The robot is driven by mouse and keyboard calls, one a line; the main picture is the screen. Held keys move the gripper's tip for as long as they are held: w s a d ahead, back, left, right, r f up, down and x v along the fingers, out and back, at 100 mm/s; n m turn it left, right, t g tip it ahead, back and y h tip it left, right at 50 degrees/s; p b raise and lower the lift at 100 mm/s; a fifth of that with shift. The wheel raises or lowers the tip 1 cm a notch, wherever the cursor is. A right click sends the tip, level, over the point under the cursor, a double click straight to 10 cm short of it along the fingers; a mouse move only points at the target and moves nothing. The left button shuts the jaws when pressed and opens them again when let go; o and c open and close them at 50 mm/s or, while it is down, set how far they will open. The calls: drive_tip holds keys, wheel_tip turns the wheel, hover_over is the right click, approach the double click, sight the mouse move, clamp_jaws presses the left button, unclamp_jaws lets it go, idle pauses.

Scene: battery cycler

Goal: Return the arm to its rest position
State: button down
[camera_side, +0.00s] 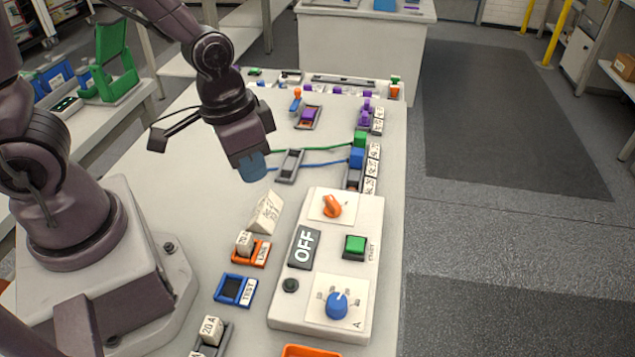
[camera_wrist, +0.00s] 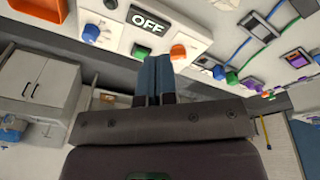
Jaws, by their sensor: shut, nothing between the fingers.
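My gripper (camera_side: 252,167) hangs above the white bench, left of and behind the control box, in the side view. In the wrist view its two blue fingers (camera_wrist: 153,70) are pressed together with nothing between them. The control box (camera_side: 285,318) carries an OFF display (camera_side: 304,247), an orange knob (camera_side: 332,206), a green START button (camera_side: 355,246) and a blue knob (camera_side: 337,305). The wrist view also shows the OFF display (camera_wrist: 148,23), the orange knob (camera_wrist: 178,52) and the blue knob (camera_wrist: 91,33).
An orange holder (camera_side: 262,253) with a small block and a blue TEST holder (camera_side: 235,290) stand left of the box. Green and blue cables (camera_side: 318,148) run to terminals at the bench's right edge. A sloped label block (camera_side: 266,212) stands close below my gripper.

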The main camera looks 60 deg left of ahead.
drive_tip(key=s+a+r+t, duration=0.2)
drive_tip(key=r, duration=0.6)
drive_tip(key=s+a+r+n+t+y, duration=0.1)
drive_tip(key=s+a+r+t, duration=0.1)
drive_tip(key=r, duration=0.6)
drive_tip(key=shift+s+a, duration=0.35)
drive_tip(key=shift+r, duration=0.1)
